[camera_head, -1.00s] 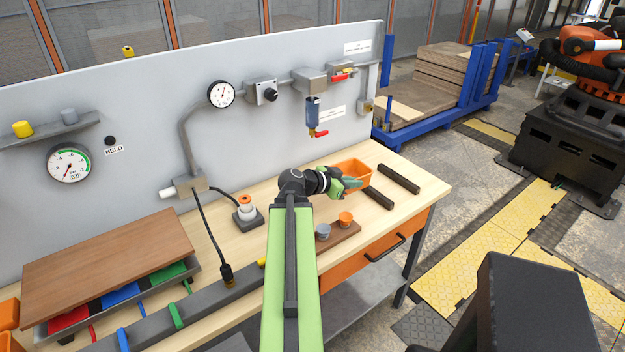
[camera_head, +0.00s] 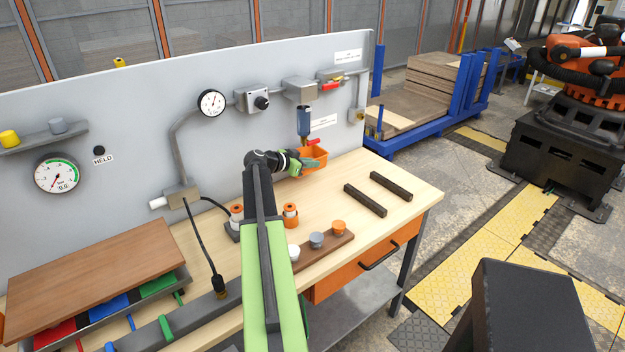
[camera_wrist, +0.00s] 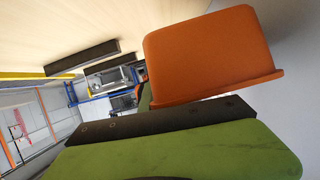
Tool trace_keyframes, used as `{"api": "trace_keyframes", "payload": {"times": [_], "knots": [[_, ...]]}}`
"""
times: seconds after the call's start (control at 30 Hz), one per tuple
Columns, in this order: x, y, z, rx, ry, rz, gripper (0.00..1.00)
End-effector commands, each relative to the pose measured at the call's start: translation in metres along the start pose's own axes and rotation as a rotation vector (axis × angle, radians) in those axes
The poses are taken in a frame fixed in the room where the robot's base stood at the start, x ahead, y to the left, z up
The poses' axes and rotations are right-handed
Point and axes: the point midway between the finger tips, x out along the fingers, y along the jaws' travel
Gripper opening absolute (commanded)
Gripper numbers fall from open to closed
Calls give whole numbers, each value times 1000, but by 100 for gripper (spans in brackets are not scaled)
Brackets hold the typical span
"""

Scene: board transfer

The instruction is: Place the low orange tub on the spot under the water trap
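The low orange tub (camera_head: 320,155) is at the back of the bench, just under the water trap (camera_head: 304,121), a blue cylinder with a red-handled valve on the grey panel. My gripper (camera_head: 309,164) is shut on the tub's near side. In the wrist view the tub (camera_wrist: 210,55) fills the upper right, beside a green finger (camera_wrist: 185,155). I cannot tell whether the tub touches the bench or hangs slightly above it. The spot under the trap is not distinguishable, hidden by the tub and gripper.
Two dark bars (camera_head: 365,200) (camera_head: 391,186) lie on the bench to the right, with bare wood around them. A wooden strip with several knobs (camera_head: 325,243) is at the front. The panel (camera_head: 250,150) rises close behind the tub.

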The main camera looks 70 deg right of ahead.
Motion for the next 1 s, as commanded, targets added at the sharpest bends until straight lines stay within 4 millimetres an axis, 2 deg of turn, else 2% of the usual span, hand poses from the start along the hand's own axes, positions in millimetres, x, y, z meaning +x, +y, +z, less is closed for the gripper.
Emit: {"api": "trace_keyframes", "payload": {"times": [0.03,0.1,0.4,0.63,1.0], "knots": [[7,2,16,0,0,1,0],[10,4,24,0,0,1,0],[14,5,31,0,0,1,0],[28,8,66,0,0,1,0],[29,5,68,0,0,2,0]]}}
